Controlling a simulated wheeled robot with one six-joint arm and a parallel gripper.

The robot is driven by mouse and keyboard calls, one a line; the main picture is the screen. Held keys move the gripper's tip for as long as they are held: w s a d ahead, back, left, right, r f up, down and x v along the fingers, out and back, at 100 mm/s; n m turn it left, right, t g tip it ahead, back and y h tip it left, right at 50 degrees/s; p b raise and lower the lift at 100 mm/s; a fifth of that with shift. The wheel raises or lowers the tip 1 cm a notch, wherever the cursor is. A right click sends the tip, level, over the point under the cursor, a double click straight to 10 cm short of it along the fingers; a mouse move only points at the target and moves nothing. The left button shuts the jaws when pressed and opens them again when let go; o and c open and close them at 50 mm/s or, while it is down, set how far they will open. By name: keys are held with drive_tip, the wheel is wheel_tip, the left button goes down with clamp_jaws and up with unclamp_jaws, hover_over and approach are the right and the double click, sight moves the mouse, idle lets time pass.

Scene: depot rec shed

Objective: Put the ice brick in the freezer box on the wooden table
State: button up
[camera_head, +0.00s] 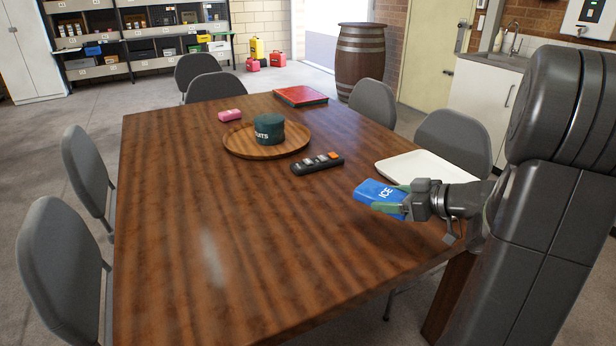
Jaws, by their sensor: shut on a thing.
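The ice brick (378,193) is a flat blue block with white "ICE" lettering. My gripper (393,199) is shut on it, with green fingers on its near and far sides. The brick is over the right part of the wooden table (220,240), in front of the white tray; whether it touches the tabletop cannot be told. I see nothing that is clearly a freezer box. A flat red box-like thing (300,96) lies at the table's far end.
A white tray (408,161) lies at the right edge, partly behind my gripper. A round wooden tray (236,148) holds a dark green tin (269,129). A black remote-like thing (318,163) and a pink item (230,115) lie nearby. Grey chairs surround the table. The near left tabletop is clear.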

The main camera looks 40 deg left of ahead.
sight(384, 239)
wheel_tip(384, 239, down, 10)
drive_tip(key=b, duration=0.3)
drive_tip(key=shift+b, duration=0.4)
drive_tip(key=shift+f, duration=0.1)
drive_tip(key=o, duration=1.2)
drive_tip(key=shift+d+r, duration=0.3)
drive_tip(key=shift+d, duration=0.05)
drive_tip(key=p+v, duration=0.3)
drive_tip(key=v, duration=0.8)
drive_tip(key=shift+d, duration=0.2)
